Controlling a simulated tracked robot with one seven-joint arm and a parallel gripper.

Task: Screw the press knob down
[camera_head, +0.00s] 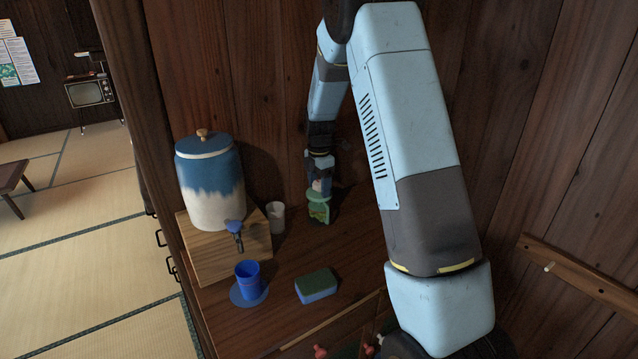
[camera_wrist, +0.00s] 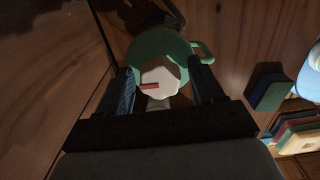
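The press (camera_head: 319,206) is a green container with a handle, standing on the wooden counter near the back wall. In the wrist view its round green top (camera_wrist: 150,46) shows with a handle at the right. Its knob (camera_head: 318,186) is whitish. The knob also shows in the wrist view (camera_wrist: 160,72), pale and faceted with a red mark. My gripper (camera_head: 320,180) points down over the press. Its fingers lie on either side of the knob, with narrow gaps seeming to show. Whether the fingertips reach down to the knob's height is unclear.
A green and blue sponge (camera_head: 317,285) lies in front of the press. A blue cup (camera_head: 248,275) stands on a saucer (camera_head: 248,300). A blue and white jar (camera_head: 212,185) stands on a wooden block (camera_head: 205,262), beside a pale cup (camera_head: 276,217). Walls stand close behind.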

